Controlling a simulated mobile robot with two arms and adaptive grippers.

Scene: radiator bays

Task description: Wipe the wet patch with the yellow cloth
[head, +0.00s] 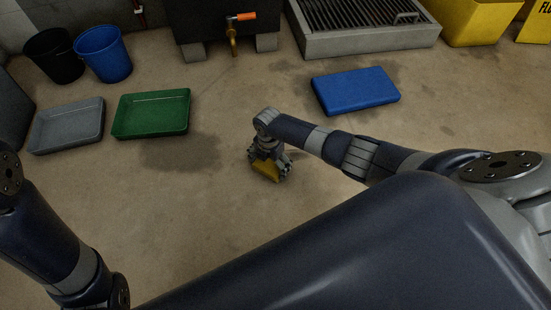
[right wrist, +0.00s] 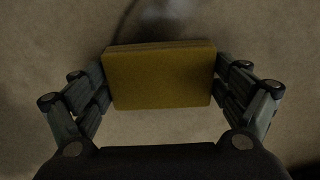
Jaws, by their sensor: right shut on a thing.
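My right gripper (head: 268,165) is low over the floor near the middle of the head view. It is shut on the yellow cloth (head: 266,172), a folded flat block. In the right wrist view the cloth (right wrist: 159,78) sits between both fingers of the gripper (right wrist: 159,82). I cannot tell whether it touches the floor. A dark, damp-looking patch (head: 180,153) lies on the floor left of the gripper. I cannot tell for sure which is wet. My left gripper is out of view.
A green tray (head: 151,134) and a grey tray (head: 67,146) lie at left, with black (head: 54,58) and blue (head: 104,55) buckets behind. A blue slab (head: 355,90) lies beyond my right arm. A grated drain basin (head: 365,42) stands at the back. Floor between is clear.

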